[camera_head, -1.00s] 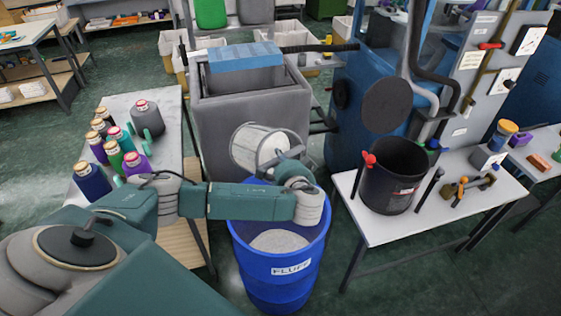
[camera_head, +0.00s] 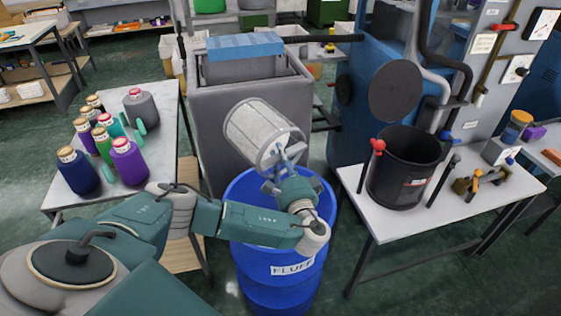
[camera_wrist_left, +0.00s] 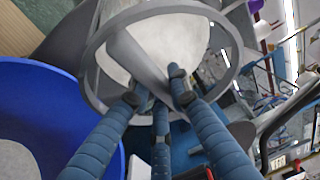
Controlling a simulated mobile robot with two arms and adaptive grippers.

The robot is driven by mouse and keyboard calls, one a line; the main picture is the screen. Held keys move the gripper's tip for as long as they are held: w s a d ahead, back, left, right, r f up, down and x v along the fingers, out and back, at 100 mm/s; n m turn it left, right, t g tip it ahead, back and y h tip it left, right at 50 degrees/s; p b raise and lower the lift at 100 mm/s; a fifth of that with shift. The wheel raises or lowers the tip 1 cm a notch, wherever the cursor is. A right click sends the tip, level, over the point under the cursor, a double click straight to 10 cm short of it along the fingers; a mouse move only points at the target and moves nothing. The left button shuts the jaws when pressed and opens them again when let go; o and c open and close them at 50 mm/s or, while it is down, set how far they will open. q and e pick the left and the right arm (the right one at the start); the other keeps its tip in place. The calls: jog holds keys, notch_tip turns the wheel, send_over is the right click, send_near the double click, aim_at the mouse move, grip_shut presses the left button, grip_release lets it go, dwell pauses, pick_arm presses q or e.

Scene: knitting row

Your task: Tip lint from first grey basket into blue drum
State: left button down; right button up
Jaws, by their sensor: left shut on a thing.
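My left gripper (camera_head: 284,168) is shut on a light grey, round basket (camera_head: 262,130) and holds it tilted above the back rim of the blue drum (camera_head: 280,278). In the left wrist view, my blue fingers (camera_wrist_left: 158,98) close at the ring of the basket (camera_wrist_left: 92,72), and a pale surface shows inside that ring. I cannot tell whether this is lint. The drum is labelled FLUFF, stands open on the floor and is partly covered by my arm. Its blue wall also shows in the left wrist view (camera_wrist_left: 60,92). A pale grey mass shows inside it there (camera_wrist_left: 18,160). My right gripper is out of view.
A big grey bin (camera_head: 215,130) with a blue block (camera_head: 243,46) on top stands behind the basket. A table (camera_head: 60,190) with several yarn cones is at the left. A white table (camera_head: 385,222) with a black bucket (camera_head: 402,178) is close to the drum's right.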

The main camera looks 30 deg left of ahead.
pick_arm(q)
jog(key=f+m+t+y+b, duration=0.1)
jog(key=b, duration=0.2)
jog(key=shift+f+y+b, duration=0.3)
jog(key=shift+a+t+b, duration=0.1)
jog(key=shift+t+b, duration=0.4)
jog(key=shift+t, duration=0.1)
jog(key=shift+m+y, duration=0.3)
jog(key=shift+r, duration=0.1)
